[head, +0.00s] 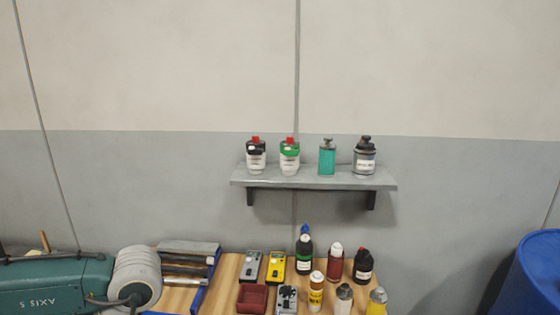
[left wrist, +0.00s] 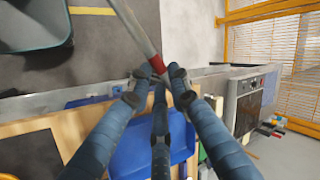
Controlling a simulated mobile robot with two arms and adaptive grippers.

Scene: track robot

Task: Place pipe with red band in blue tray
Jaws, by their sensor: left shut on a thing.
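My left gripper (left wrist: 158,84) is shut on a grey pipe with a red band (left wrist: 130,24) in the left wrist view. The red band sits right at the fingertips, and the pipe runs from them up to the top edge. A blue tray (left wrist: 130,148) lies below and behind the fingers, partly hidden by them. In the head view a blue holder (head: 206,290) with several pipes lies at the table's left; I cannot tell whether it is the same tray. My left arm enters there from the left, its gripper out of sight. My right gripper is in neither view.
Bottles, two meters and a dark red box (head: 252,298) crowd the wooden table (head: 180,299). A wall shelf (head: 315,178) holds several containers. A blue barrel (head: 532,280) stands at right. The left wrist view shows a yellow mesh fence (left wrist: 285,45) and open floor.

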